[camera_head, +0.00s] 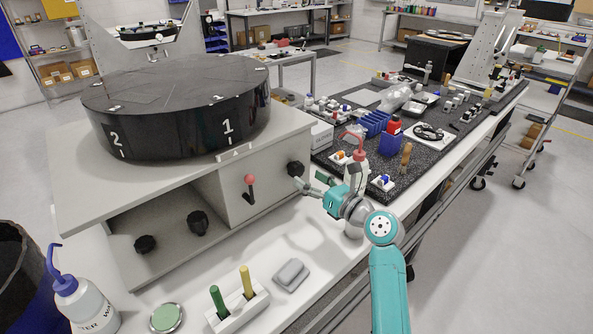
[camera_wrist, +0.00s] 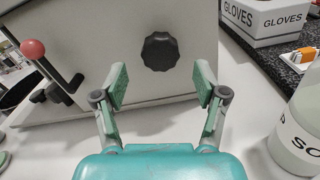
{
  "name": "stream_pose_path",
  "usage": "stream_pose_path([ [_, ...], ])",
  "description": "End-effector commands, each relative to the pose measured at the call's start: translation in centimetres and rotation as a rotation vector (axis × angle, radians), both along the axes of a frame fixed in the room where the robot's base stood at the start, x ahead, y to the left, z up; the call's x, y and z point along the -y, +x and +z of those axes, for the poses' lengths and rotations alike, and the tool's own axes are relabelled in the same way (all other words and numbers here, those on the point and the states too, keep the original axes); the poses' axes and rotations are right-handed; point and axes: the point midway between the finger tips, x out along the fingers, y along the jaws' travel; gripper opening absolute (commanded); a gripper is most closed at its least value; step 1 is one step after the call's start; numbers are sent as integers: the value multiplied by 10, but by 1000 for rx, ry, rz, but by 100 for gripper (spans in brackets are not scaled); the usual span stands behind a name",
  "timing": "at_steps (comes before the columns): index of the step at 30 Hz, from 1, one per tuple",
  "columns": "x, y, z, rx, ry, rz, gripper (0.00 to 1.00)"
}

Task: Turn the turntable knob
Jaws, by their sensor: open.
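The turntable (camera_head: 185,105) is a large black disc with white marks 1 and 2 on its side, on a grey-white box fixture (camera_head: 265,180). A black lobed knob (camera_head: 295,168) sits on the fixture's right front face; in the wrist view the knob (camera_wrist: 159,51) is at upper centre. A lever with a red ball (camera_head: 249,179) is left of it; the red ball (camera_wrist: 33,49) also shows in the wrist view. My gripper (camera_head: 308,183) is open in front of the knob. In the wrist view its fingers (camera_wrist: 160,90) are apart, either side of and below the knob, holding nothing.
Two more black knobs (camera_head: 197,222) (camera_head: 145,244) are in the recess at left. A white bottle (camera_head: 355,175) with a red spout stands close to my arm. A gloves box (camera_wrist: 265,20) is at right. A grey block (camera_head: 291,274) and a holder with green and yellow handles (camera_head: 237,308) lie in front.

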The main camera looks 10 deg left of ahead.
Motion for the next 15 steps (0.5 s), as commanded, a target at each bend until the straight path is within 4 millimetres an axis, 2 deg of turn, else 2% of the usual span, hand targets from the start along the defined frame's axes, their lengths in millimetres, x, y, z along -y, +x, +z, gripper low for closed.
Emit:
stream_pose_path([
  [6, -28, 22, 0, 0, 0, 2, 72],
  [15, -43, 33, 0, 0, -1, 0, 72],
])
